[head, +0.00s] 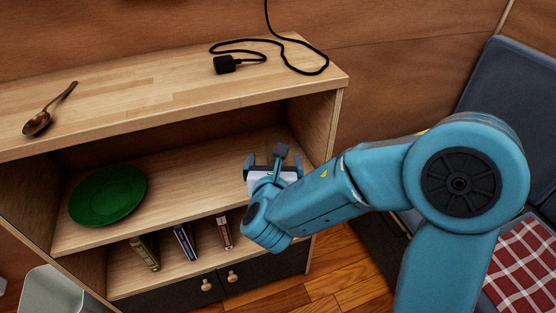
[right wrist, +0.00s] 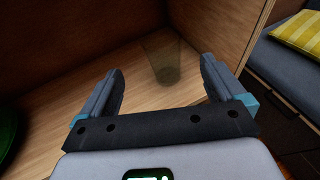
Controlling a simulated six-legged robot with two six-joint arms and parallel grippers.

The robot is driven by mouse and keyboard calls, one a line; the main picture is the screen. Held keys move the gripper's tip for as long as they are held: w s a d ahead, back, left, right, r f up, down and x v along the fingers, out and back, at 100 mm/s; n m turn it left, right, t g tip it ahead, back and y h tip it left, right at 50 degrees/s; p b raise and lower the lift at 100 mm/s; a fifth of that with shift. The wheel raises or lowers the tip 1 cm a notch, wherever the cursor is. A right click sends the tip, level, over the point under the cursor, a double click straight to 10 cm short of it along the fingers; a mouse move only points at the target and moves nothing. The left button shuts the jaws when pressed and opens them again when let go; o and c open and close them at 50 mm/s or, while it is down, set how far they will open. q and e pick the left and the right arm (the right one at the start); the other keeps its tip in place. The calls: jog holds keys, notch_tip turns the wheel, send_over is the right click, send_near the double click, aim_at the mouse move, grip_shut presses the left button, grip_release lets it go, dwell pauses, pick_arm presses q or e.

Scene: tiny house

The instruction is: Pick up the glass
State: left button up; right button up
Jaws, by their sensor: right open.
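The glass (right wrist: 162,62) is a clear, dim tumbler standing upright on the wooden shelf in the right wrist view, near the shelf's side wall. It lies ahead of my right gripper (right wrist: 160,88), towards the right finger, and appears apart from both fingers. The right gripper is open with nothing between its fingers. In the head view my right gripper (head: 266,160) reaches into the right end of the middle shelf, and I cannot make out the glass there. My left gripper is not in view.
A green plate (head: 108,195) lies on the middle shelf (head: 185,182) to the left. A spoon (head: 48,112) and a black plug with cable (head: 224,64) lie on the top. Several books (head: 185,242) stand below. The side wall (head: 322,125) bounds the shelf on the right.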

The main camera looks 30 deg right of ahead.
send_near(277, 138)
jog(key=w, duration=0.1)
jog(key=x, duration=0.2)
jog(key=b+x, duration=0.1)
jog(key=x, duration=0.3)
jog(key=shift+s+d+f, duration=0.1)
jog(key=shift+d+f, duration=0.15)
jog(key=shift+d, duration=0.15)
jog(key=c, duration=1.2)
jog(key=shift+o, duration=0.2)
jog(key=shift+r, duration=0.1)
